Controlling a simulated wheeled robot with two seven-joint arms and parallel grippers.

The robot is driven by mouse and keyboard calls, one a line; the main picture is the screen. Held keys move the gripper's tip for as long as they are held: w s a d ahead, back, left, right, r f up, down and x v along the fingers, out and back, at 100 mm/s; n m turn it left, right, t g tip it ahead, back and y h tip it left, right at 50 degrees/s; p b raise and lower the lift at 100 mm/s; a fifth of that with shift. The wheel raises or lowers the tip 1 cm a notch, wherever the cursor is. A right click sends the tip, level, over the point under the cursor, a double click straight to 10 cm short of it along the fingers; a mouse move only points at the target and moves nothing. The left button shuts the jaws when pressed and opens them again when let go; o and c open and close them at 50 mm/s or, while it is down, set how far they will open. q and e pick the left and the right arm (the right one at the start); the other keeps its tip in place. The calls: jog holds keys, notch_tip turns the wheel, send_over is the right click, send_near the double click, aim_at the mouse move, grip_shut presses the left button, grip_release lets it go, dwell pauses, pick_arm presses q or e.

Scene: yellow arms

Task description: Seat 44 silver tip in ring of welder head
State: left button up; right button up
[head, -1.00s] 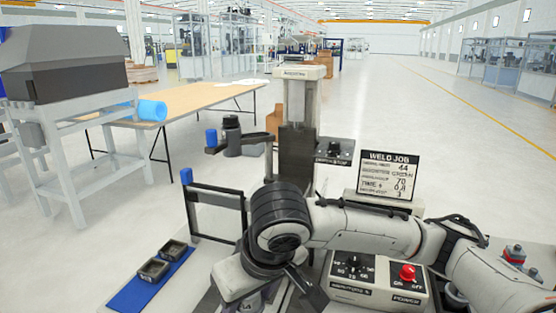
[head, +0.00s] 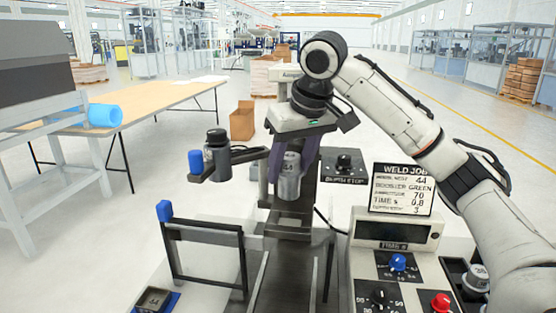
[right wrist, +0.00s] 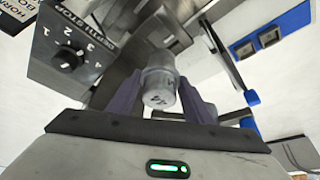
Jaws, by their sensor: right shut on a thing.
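My right gripper (head: 290,160) is shut on a silver tip (head: 289,186), a short metal cylinder held upright in front of the dark welder column (head: 305,190). In the right wrist view the gripper (right wrist: 160,102) has its two dark fingers on either side of the tip (right wrist: 158,92), whose end face shows a marking like 44. Grey machine parts (right wrist: 155,38) show beyond the tip. The ring of the welder head is hidden or not clear behind my gripper, so I cannot tell whether the tip touches it. My left gripper is not in view.
A side arm with dark cylinders and a blue cap (head: 195,161) stands left of the column. A black frame (head: 205,235) stands in front. The control box (head: 395,232) and weld job sign (head: 403,189) are right.

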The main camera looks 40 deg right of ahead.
aim_at(293, 195)
jog(key=shift+d+r, duration=0.1)
jog(key=shift+d, duration=0.1)
jog(key=shift+s+f, duration=0.1)
jog(key=shift+f, duration=1.3)
notch_tip(293, 195, down, 6)
jog(key=b, duration=0.2)
jog(key=shift+f, duration=0.15)
jog(key=o, duration=1.5)
jog(key=shift+c, duration=0.2)
jog(key=shift+a, duration=0.1)
